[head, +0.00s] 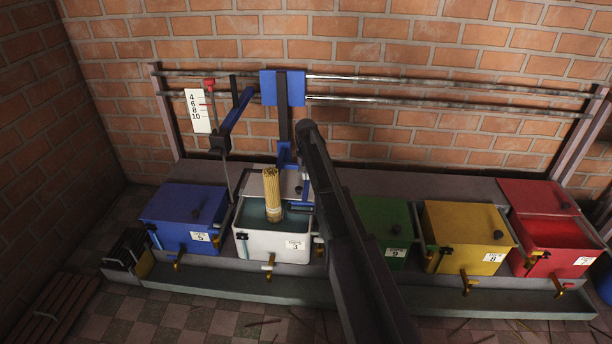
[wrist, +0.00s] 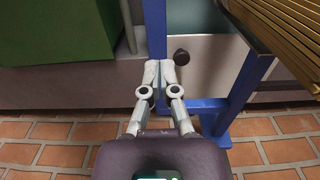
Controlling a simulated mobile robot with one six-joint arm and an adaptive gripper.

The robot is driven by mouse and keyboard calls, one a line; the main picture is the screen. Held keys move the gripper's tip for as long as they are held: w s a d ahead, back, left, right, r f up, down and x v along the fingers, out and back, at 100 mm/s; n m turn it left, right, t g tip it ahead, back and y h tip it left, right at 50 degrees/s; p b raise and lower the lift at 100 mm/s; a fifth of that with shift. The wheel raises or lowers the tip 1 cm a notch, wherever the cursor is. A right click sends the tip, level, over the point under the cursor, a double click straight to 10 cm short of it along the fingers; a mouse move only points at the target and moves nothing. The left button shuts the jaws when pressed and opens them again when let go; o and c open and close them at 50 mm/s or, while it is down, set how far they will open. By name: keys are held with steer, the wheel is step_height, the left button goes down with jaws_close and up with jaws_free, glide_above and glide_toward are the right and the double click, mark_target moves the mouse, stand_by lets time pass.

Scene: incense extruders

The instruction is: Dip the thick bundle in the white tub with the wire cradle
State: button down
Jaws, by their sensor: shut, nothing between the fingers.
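The white tub (head: 272,245), labelled 3, is open and holds bluish liquid. The thick bundle (head: 271,190) of pale yellow sticks is upright over it; I cannot tell whether its lower end is in the liquid. In the wrist view the bundle (wrist: 292,35) fills the upper right corner, beside a blue hanger frame (wrist: 155,30). I cannot make out the wire cradle. My gripper (wrist: 159,72) is shut and empty. Its tips are close to the blue upright, with a pale lid and its dark knob (wrist: 181,56) behind. My arm hides the gripper in the head view.
A blue carriage (head: 283,88) hangs on two wall rails, with a red-knobbed lever (head: 209,83) to its left. Closed blue (head: 185,215), green (head: 394,225) and yellow (head: 465,235) tubs and an open red tub (head: 552,240) flank the white one. A brick wall stands behind.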

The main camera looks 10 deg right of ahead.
step_height(320, 180, up, 12)
steer(key=p, duration=1.1)
steer(key=shift+f, duration=0.25)
steer(key=shift+w, duration=0.1)
stand_by(3.4)
